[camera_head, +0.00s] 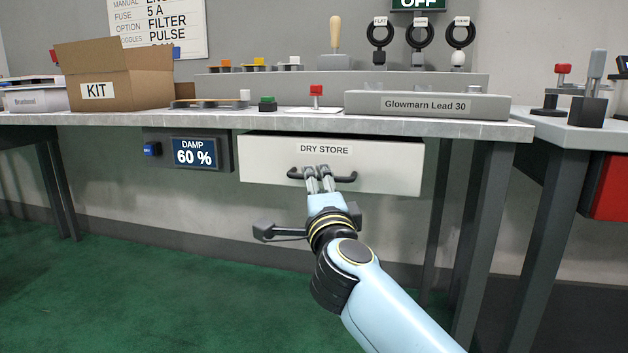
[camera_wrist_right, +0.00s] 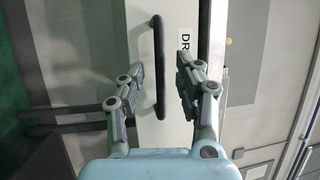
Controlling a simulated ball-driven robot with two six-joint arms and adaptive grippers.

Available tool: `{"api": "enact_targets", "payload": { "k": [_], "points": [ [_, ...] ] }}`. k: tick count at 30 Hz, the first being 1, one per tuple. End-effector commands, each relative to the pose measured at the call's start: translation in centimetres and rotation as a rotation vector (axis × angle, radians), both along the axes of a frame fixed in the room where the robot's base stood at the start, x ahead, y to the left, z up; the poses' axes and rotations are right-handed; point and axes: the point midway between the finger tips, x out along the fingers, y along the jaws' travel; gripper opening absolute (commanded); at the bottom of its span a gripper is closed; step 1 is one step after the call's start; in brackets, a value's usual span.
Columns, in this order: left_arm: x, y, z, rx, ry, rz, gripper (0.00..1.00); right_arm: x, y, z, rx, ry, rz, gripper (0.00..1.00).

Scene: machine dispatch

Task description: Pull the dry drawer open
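The dry drawer (camera_head: 400,165) is a white box front labelled DRY STORE under the bench, with a dark bar handle (camera_head: 346,178). I cannot tell whether it stands slightly out. My right gripper (camera_head: 318,174) is at the middle of the handle. In the right wrist view, its fingers (camera_wrist_right: 161,68) are apart, one on each side of the handle (camera_wrist_right: 159,100), with gaps visible. The drawer's white front (camera_wrist_right: 147,12) fills the middle there. My left gripper is not in view.
The bench top (camera_head: 215,119) overhangs the drawer. A damp display (camera_head: 195,153) reading 60 % hangs left of it. Bench legs (camera_head: 484,215) stand to the right. A KIT box (camera_head: 135,88) and a Glowmarn Lead 30 block (camera_head: 370,104) sit above. Green floor (camera_head: 150,290) is open in front.

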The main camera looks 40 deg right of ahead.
Motion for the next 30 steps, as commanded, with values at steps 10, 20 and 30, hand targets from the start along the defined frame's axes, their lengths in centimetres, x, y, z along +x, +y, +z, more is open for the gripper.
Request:
{"api": "enact_targets", "payload": {
  "k": [10,20,30],
  "points": [
    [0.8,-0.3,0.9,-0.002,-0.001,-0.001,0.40,2.8,-1.4,0.5,0.000,0.001,0.000,0.34],
    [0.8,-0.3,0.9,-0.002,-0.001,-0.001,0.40,2.8,-1.4,0.5,0.000,0.001,0.000,0.20],
    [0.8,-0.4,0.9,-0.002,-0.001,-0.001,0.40,2.8,-1.4,0.4,0.000,0.002,0.000,0.00]
  ]
}}
